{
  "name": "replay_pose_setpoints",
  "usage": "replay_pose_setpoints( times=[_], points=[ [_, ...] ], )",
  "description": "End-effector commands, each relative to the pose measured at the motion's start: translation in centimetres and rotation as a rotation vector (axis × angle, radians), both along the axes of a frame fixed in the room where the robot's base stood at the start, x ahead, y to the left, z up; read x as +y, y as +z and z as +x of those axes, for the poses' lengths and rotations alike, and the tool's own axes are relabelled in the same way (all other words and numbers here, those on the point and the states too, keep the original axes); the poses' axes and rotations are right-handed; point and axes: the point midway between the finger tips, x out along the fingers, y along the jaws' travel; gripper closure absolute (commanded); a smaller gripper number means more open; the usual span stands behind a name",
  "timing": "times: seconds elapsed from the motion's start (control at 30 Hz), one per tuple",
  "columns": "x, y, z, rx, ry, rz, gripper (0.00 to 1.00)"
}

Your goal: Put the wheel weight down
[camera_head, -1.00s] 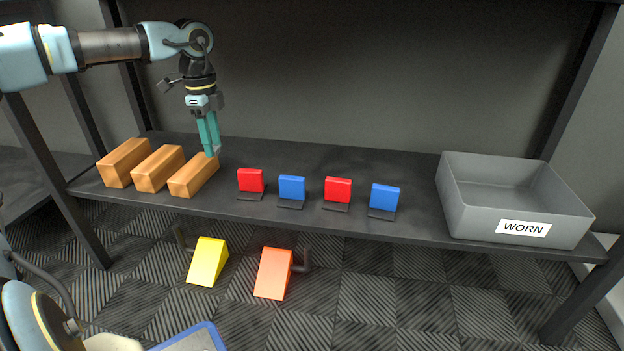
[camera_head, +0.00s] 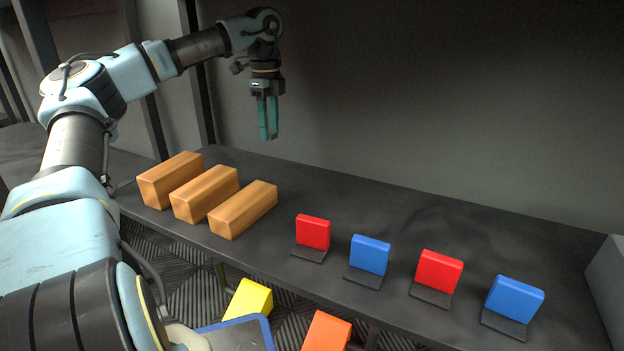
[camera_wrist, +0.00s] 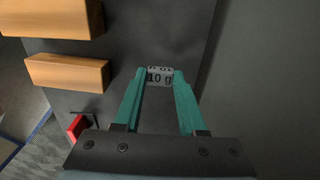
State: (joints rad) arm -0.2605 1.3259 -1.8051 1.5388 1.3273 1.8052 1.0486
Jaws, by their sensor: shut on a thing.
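The wheel weight (camera_wrist: 159,77) is a small grey piece marked "10 g", seen between the fingertips in the wrist view. My gripper (camera_wrist: 159,78) is shut on it. In the head view my gripper (camera_head: 269,137) points down above the back of the dark shelf (camera_head: 400,212), behind the wooden blocks. The weight is too small to make out in the head view. In the wrist view, bare dark surface shows around the weight, with a gap below it that I cannot measure.
Three wooden blocks (camera_head: 243,209) stand at the left of the shelf. Red and blue upright pieces (camera_head: 313,232) on dark bases line the front. A grey bin (camera_head: 608,275) is cut off at the right edge. The shelf's back strip is clear. Yellow (camera_head: 249,300) and orange (camera_head: 326,331) wedges lie below.

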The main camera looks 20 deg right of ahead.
Motion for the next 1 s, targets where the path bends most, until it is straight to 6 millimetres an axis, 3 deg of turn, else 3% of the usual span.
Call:
replay_pose_setpoints(
  times=[0.2, 0.43, 0.63, 1.0],
  points=[
    [0.0, -3.9, -0.1, 0.002, -0.001, -0.001, 1.00],
    [0.0, -6.1, 0.0, 0.002, 0.000, -0.001, 1.00],
    [-0.1, -9.5, -0.1, 0.002, -0.001, -0.001, 1.00],
    [0.0, -9.8, 0.0, 0.001, 0.000, 0.000, 1.00]
  ],
)
